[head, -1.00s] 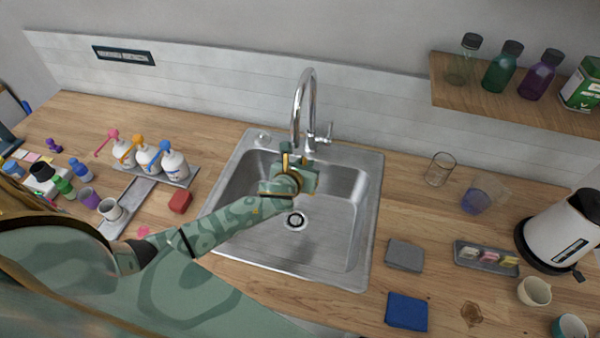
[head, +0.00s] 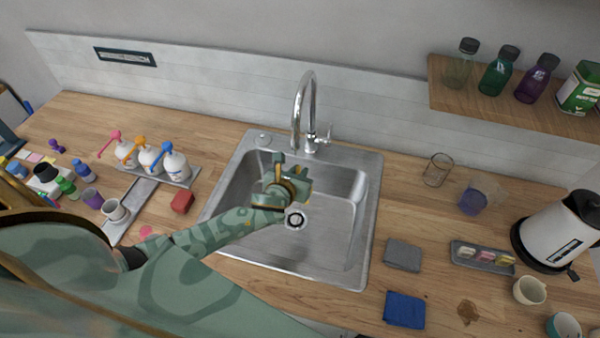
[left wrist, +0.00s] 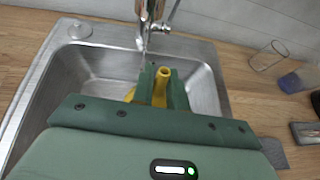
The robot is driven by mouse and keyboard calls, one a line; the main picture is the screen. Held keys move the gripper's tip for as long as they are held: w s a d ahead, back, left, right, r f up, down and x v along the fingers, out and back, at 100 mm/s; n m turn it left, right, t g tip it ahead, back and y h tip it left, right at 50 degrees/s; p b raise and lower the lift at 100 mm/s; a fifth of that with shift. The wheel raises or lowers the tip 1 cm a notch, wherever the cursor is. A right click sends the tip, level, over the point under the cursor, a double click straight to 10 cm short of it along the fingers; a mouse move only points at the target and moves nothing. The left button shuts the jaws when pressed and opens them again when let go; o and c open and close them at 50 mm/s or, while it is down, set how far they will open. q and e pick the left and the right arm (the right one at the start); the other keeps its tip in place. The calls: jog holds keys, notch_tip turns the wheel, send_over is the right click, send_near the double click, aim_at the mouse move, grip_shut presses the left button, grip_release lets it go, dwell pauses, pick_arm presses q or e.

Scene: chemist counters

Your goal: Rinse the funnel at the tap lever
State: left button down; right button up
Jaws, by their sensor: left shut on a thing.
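My left gripper (head: 290,172) is over the sink basin, below and in front of the tap spout. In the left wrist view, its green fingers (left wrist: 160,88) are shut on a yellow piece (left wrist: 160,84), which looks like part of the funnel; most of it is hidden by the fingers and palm. The chrome tap (head: 303,100) arches over the back of the sink (head: 335,250). Its lever (head: 326,136) is at the right of its base. In the left wrist view, a thin pale streak hangs under the spout (left wrist: 145,20) and looks like water. My right gripper is out of view.
Pump bottles (head: 175,165) and a red block (head: 182,202) stand left of the sink.

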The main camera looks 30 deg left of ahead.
pick_arm(q)
jog(key=shift+s+d+p, duration=0.25)
jog(key=shift+s+d, duration=0.05)
jog(key=shift+s, duration=0.55)
jog(key=shift+s+d+p, duration=0.2)
jog(key=shift+s+d, duration=0.1)
jog(key=shift+s, duration=0.55)
jog(key=shift+s+d+p, duration=0.25)
jog(key=shift+s+d, duration=0.05)
jog(key=shift+s, duration=0.55)
jog(key=s+d+r+p, duration=0.1)
jog(key=s+r+p, duration=0.3)
jog(key=p, duration=0.1)
jog(key=shift+s+d, duration=0.35)
jog(key=shift+s, duration=0.05)
